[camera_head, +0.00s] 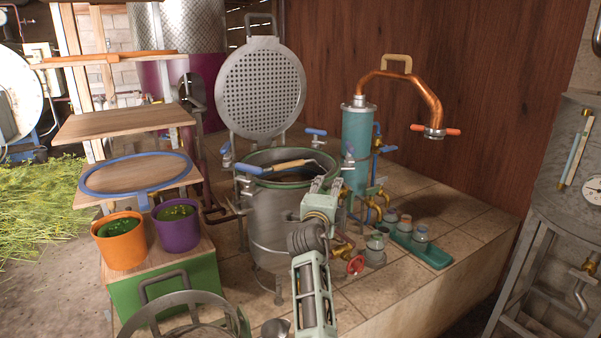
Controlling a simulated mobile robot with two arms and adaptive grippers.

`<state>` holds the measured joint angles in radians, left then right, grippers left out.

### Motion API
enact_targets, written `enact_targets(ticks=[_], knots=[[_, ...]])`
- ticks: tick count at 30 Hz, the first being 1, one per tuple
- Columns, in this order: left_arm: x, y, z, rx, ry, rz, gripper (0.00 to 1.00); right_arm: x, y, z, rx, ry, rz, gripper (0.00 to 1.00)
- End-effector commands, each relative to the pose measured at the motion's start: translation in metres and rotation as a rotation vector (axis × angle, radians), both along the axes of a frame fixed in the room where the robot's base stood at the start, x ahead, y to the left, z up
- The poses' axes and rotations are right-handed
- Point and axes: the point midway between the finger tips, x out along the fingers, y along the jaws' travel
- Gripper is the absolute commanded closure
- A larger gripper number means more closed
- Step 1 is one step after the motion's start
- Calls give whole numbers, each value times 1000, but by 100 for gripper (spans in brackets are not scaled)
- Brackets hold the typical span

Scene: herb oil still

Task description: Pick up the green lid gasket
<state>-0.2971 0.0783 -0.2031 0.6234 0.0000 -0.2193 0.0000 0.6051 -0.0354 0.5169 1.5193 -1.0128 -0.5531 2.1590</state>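A green ring, which looks like the green lid gasket (249,158), lies along the rim of the open steel pot (272,215). Its near right part is partly hidden by my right gripper and a tool. My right gripper (326,183) is at the pot's right edge, with its arm coming up from the bottom. Its fingers are small and partly hidden, so I cannot tell whether they are open or touch the ring. My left gripper is out of view.
A perforated disc (262,90) stands behind. A blue ring (128,191) and an orange ring (108,58) lie on shelves at left. A teal tray (437,257) with jars is at right.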

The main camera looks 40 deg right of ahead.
Motion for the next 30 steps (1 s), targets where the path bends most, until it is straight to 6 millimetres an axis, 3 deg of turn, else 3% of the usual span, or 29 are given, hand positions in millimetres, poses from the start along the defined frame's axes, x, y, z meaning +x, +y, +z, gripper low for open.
enact_targets(ticks=[5,11,19,30], knots=[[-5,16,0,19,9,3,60,0,0,0,0,0,-1,83],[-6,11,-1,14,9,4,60,0,-1,0,1,1,-1,100],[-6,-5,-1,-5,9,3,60,0,-1,-1,0,1,-1,100],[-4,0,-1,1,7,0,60,0,-1,6,0,-2,-2,100]])
